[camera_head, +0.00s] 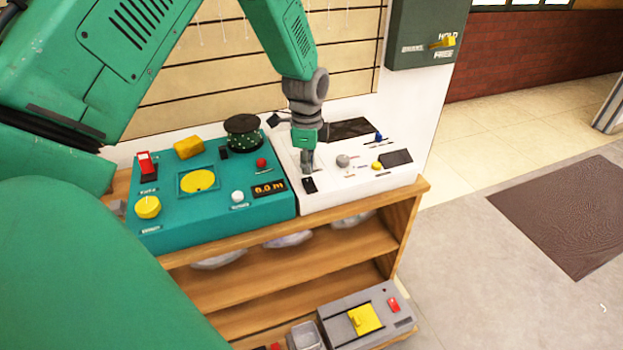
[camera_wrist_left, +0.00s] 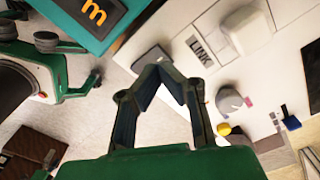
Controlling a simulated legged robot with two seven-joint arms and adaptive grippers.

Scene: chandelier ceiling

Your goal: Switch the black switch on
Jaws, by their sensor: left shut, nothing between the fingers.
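A small black switch (camera_head: 309,186) sits at the front left corner of the white panel (camera_head: 340,196). My left gripper (camera_head: 307,170) is over that corner, pointing down, with its fingertips just behind the switch in the head view. In the left wrist view, the gripper (camera_wrist_left: 160,70) is shut and empty, its fingertips overlapping the near edge of a dark switch (camera_wrist_left: 151,54) beside a "LINK" label. I cannot tell whether the fingertips touch the switch, or which way it is set. My right gripper is not in view.
The white panel also carries a grey knob (camera_head: 342,160), a yellow knob (camera_head: 377,166) and a blue lever (camera_head: 378,137). A grey box (camera_head: 345,312) is lower down.

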